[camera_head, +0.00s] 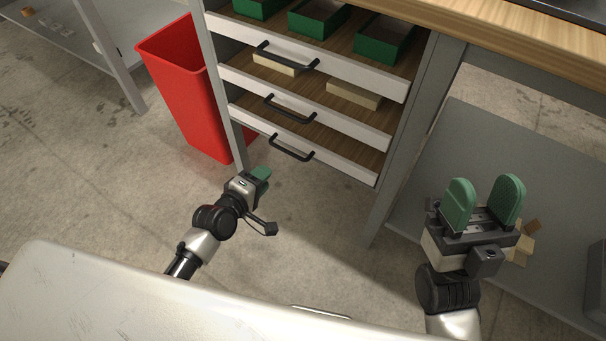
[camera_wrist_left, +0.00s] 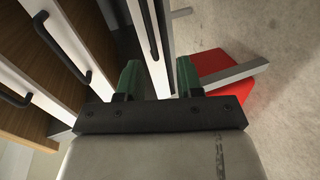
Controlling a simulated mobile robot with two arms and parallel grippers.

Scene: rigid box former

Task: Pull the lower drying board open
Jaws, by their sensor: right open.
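The lower drying board (camera_head: 340,167) is the lowest of three wooden boards with white fronts in the rack. Its black bar handle (camera_head: 291,148) is on the front. My left gripper (camera_head: 263,175) is just below and left of this handle, apart from it in the head view. In the left wrist view its two green fingers (camera_wrist_left: 158,80) stand apart, with a white front and a black handle (camera_wrist_left: 152,30) beyond the gap. Nothing is held. My right gripper (camera_head: 484,192) is open and empty, right of the rack.
The middle board (camera_head: 350,123) bears light blocks, and the top board (camera_head: 385,83) bears green trays (camera_head: 383,38). A red bin (camera_head: 185,85) stands left of the rack. A grey rack post (camera_head: 395,190) is between the boards and my right gripper. Floor below the boards is clear.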

